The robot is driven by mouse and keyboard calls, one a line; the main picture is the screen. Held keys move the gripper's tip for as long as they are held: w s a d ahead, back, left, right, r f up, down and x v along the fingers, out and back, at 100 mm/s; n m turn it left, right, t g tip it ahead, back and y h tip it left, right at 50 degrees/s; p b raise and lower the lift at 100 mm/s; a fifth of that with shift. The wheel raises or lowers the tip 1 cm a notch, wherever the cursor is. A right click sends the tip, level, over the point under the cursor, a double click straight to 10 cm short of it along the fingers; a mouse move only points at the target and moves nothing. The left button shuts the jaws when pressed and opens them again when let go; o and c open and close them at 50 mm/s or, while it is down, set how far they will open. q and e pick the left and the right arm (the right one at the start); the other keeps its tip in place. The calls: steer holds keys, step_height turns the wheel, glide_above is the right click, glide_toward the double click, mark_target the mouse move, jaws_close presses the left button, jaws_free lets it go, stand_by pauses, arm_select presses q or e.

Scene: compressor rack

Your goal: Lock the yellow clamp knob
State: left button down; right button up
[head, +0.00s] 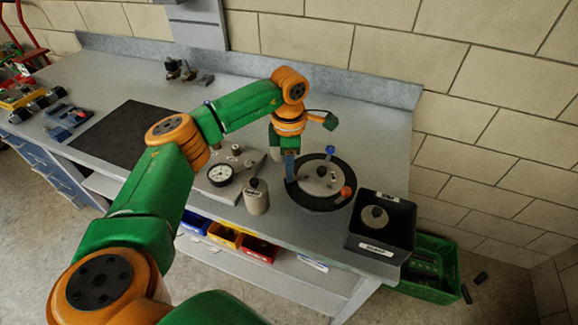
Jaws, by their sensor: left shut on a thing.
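A round dark turntable (311,204) on the bench carries a grey disc-shaped part (318,181). A blue knob (330,150) stands at its back edge and an orange-red knob (346,191) at its front right. My left gripper (290,178) points down at the left edge of the disc. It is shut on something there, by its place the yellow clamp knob. The fingers hide that knob, so its colour and turn angle cannot be seen. My right gripper is not in view.
A grey canister (256,196) and a plate with a dial gauge (221,174) stand left of the turntable. A black bin (381,252) holding a round part is at the front right. A dark mat (125,142) lies bare on the left. A wall closes the back.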

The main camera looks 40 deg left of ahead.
arm_select(q)
steer(key=shift+m, duration=0.6)
steer(key=c, duration=0.6)
jaws_free()
steer(key=shift+c, duration=0.2)
steer(key=shift+r, duration=0.45)
step_height(320, 180, up, 6)
steer(key=shift+d+r+b, duration=0.1)
steer(key=shift+r+b, duration=0.05)
steer(key=shift+b, duration=0.55)
